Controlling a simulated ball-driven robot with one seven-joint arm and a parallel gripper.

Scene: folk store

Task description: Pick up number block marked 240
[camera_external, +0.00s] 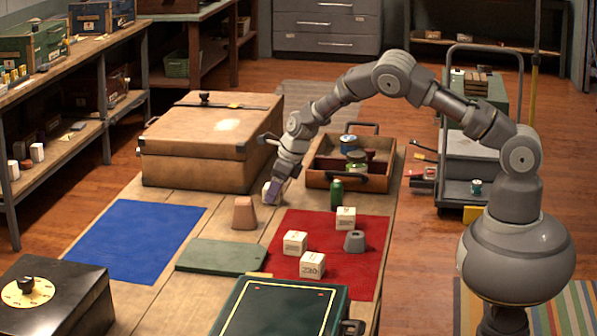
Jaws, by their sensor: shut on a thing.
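My gripper (273,194) points down at the far left corner of the red mat, in front of the wooden tray. It is shut on a pale block (266,189), which shows only partly beside the fingers; its marking cannot be read. Three white number blocks stand on the red mat: one near the back (346,218), one at the left (295,243) and one at the front (312,264). The front one seems to read 220; the other markings are too small to read surely.
A green bottle (337,194) and a grey weight-like piece (354,241) are near the blocks. A tan tapered block (244,213) stands left of my gripper. A large brown case (212,145) and a wooden tray (375,183) stand behind. The blue mat (135,240) is bare.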

